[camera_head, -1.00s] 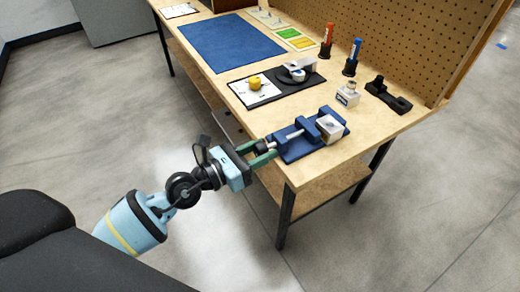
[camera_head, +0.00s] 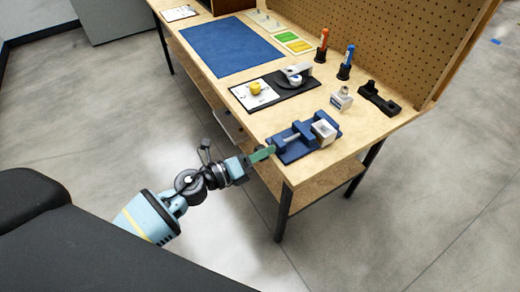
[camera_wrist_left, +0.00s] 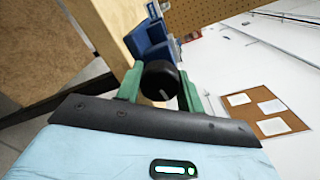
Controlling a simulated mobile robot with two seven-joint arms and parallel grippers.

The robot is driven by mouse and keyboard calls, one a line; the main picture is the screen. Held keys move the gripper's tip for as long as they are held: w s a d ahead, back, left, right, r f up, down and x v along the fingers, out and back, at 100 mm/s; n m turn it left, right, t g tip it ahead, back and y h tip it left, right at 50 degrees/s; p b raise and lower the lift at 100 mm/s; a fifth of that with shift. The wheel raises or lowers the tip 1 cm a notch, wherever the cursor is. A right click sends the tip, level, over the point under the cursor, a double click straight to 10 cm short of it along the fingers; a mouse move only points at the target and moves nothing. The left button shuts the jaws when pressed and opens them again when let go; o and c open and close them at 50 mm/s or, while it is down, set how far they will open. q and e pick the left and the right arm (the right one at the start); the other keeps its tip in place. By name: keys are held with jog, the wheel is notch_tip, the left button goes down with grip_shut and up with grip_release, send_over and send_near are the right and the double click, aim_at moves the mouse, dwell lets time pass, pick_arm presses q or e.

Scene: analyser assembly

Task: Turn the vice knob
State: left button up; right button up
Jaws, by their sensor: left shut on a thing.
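The blue vice (camera_head: 298,150) sits at the near corner of the workbench, with a white block (camera_head: 323,131) by its jaws. Its black knob (camera_wrist_left: 160,80) shows in the left wrist view, between the green fingers of my left gripper (camera_wrist_left: 160,88). A white mark shows on the knob's face. In the head view my left gripper (camera_head: 262,154) reaches the vice's near end, and its fingers hide the knob there. The gripper is shut on the knob. My right gripper is not in view.
A pegboard stands behind.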

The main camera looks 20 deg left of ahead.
pick_arm(q)
jog(key=shift+n+p, duration=0.45)
jog(key=shift+n, duration=0.45)
jog(key=shift+s+d+f, duration=0.1)
jog(key=shift+f, duration=0.05)
